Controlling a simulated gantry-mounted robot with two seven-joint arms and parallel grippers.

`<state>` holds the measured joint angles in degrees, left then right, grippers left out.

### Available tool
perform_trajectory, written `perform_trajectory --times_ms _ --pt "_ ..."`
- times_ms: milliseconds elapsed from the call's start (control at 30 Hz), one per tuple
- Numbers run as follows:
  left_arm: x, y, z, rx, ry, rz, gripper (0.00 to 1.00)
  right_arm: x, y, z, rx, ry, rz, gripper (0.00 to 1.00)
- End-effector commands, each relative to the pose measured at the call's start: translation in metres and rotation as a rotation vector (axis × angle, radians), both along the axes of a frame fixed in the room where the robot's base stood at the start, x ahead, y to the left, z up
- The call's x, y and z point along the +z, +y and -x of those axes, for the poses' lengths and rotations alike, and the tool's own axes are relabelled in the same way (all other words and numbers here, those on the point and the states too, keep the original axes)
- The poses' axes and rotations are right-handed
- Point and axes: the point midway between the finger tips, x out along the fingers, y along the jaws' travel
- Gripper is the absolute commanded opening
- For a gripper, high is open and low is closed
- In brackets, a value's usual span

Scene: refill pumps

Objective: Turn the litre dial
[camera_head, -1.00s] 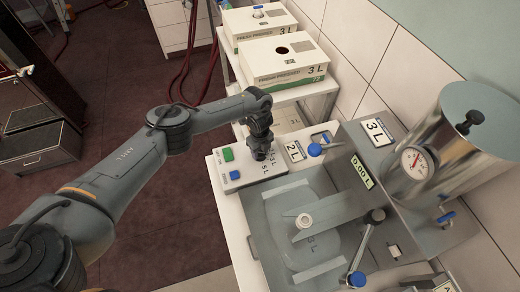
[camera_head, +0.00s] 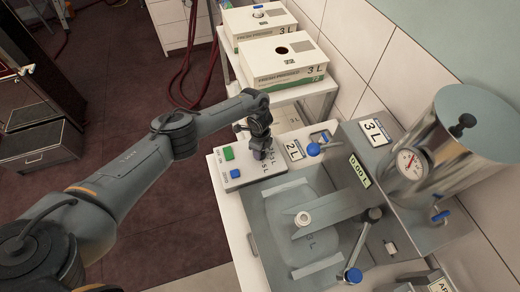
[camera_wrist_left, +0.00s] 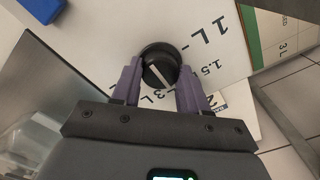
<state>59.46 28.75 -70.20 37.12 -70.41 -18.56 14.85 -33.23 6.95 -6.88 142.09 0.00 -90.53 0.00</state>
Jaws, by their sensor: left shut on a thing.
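The litre dial (camera_wrist_left: 159,66) is a round black knob with a white pointer line, set on a white panel printed with litre values such as 1 L, 1.5 and 3 L. In the wrist view the purple fingers of my left gripper (camera_wrist_left: 159,78) are on either side of it, shut on it. Some printing is hidden by the fingers, and I cannot tell which value the pointer marks. In the head view my left gripper (camera_head: 262,153) reaches down onto the control panel (camera_head: 242,181) and hides the dial. My right gripper is not in view.
A green button (camera_head: 228,153) and a blue button (camera_head: 235,174) sit left of the dial. A grey filling station (camera_head: 262,225) with blue-tipped levers and a steel tank (camera_head: 450,140) stand right. White 3 L boxes (camera_head: 284,62) stand behind on a shelf.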

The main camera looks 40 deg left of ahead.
Motion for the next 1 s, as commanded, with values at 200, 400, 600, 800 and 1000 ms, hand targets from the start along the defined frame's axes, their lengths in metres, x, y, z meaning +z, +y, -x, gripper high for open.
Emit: perform_trajectory --times_ms 200,400,600,800,1000 --pt "0.001 0.000 0.000 -0.001 0.001 0.000 0.13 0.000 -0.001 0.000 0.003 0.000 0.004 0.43" --pt "0.001 0.000 0.000 -0.002 0.000 0.000 0.65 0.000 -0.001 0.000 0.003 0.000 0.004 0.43" --pt "0.000 0.000 0.000 -0.002 0.000 0.000 0.69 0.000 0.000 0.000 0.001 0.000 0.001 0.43" --pt "0.004 0.000 0.000 -0.002 -0.001 0.001 0.69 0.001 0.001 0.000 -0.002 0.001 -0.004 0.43" --pt "0.028 0.001 -0.001 -0.003 -0.003 0.000 0.69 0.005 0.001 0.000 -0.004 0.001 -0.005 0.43"
